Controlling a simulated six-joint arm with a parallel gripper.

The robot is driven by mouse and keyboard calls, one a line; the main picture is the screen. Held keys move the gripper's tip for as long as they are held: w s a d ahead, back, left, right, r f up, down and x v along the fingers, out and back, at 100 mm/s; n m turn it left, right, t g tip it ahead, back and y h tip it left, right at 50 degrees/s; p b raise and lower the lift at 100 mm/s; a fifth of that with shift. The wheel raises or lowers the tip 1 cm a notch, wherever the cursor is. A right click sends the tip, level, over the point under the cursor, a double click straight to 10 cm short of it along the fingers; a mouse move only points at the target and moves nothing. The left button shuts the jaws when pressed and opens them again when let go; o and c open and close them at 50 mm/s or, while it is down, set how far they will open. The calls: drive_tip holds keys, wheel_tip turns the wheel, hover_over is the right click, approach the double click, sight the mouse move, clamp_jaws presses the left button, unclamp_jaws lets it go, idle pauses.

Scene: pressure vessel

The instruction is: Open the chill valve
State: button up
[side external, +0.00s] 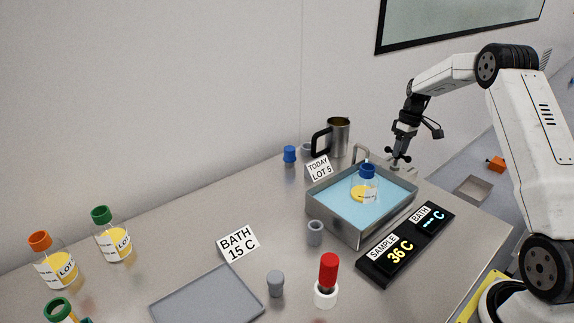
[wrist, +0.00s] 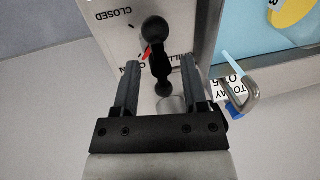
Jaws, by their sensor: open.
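The chill valve has a black handle with ball ends (wrist: 157,58), mounted on a pale panel (wrist: 112,40) with upside-down lettering that includes "CLOSED". A small red pointer shows beside the handle; I cannot tell which mark it meets. In the side view the valve handle (side external: 398,156) is at the back right corner of the bath. My gripper (wrist: 161,75) is open, its two fingers on either side of the handle, with gaps visible. In the side view my gripper (side external: 402,140) is just above the valve. The handle hides part of the lettering.
The blue bath (side external: 335,200) holds a blue-capped bottle (side external: 367,184). A bent metal spout (side external: 361,153) stands at its rim. A steel mug (side external: 338,136) and a "TODAY LOT 5" card (side external: 319,168) are left of the valve. A black display (side external: 405,245) lies in front.

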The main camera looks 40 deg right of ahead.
sight(397, 164)
drive_tip(key=shift+r, duration=0.1)
wheel_tip(397, 164, up, 8)
drive_tip(key=d, duration=0.1)
drive_tip(key=shift+d+f, duration=0.25)
drive_tip(key=shift+d, duration=0.05)
idle(0.5)
drive_tip(key=a, duration=0.6)
drive_tip(key=s+a+f+h, duration=0.1)
drive_tip(key=a, duration=0.6)
drive_tip(key=s+a+t+h, duration=0.1)
drive_tip(key=a, duration=0.6)
drive_tip(key=shift+s+a+f, duration=0.15)
drive_tip(key=shift+a+f, duration=0.05)
drive_tip(key=shift+f, duration=0.15)
drive_tip(key=s+a+f+t, duration=0.1)
drive_tip(key=s+a+f, duration=0.3)
drive_tip(key=s+a, duration=0.9)
drive_tip(key=shift+s+a+t, duration=0.3)
drive_tip(key=shift+s, duration=0.1)
